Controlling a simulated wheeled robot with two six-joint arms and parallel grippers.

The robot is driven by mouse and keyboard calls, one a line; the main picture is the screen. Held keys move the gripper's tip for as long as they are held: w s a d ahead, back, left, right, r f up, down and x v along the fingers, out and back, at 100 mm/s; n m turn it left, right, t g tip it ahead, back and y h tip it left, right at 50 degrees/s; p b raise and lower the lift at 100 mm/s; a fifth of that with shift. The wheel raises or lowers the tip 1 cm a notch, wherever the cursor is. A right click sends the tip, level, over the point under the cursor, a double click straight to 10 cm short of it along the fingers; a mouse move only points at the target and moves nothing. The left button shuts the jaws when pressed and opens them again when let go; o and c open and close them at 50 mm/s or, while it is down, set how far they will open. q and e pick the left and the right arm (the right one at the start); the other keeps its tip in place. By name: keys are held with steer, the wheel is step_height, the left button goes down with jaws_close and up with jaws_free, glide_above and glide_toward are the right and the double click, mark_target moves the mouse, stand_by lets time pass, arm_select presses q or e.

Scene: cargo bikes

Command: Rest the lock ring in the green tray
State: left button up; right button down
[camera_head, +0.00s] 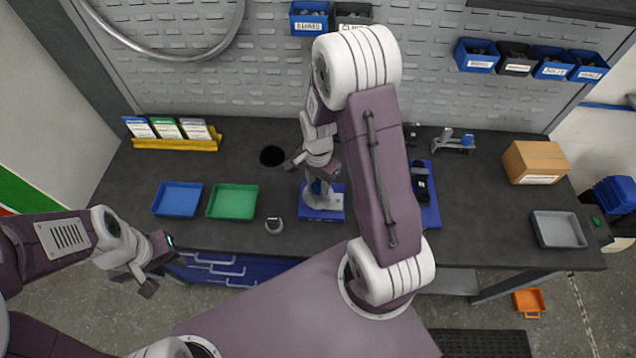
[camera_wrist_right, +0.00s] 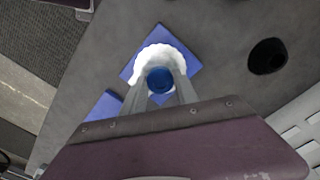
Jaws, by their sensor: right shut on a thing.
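The green tray (camera_head: 232,202) lies empty on the bench, right of the blue tray. My right gripper (camera_head: 318,182) points down over a blue plate (camera_head: 334,213) with a pale round fixture (camera_head: 322,201) on it. In the right wrist view its fingers are shut around a round blue piece (camera_wrist_right: 160,80), which appears to be the lock ring. A white scalloped rim (camera_wrist_right: 160,53) shows around it. Whether the piece is clear of the fixture I cannot tell. My left gripper (camera_head: 160,266) is open and empty in front of the bench edge.
An empty blue tray (camera_head: 178,199) is left of the green one. A dark round hole (camera_head: 272,156) is behind. A cardboard box (camera_head: 535,162) and grey tray (camera_head: 558,230) stand right.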

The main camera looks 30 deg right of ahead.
mark_target(318, 186)
stand_by(0.6)
steer(key=shift+r+p, duration=0.4)
steer(key=shift+p, duration=0.05)
steer(key=shift+r+p, duration=1.45)
steer(key=shift+r, duration=0.15)
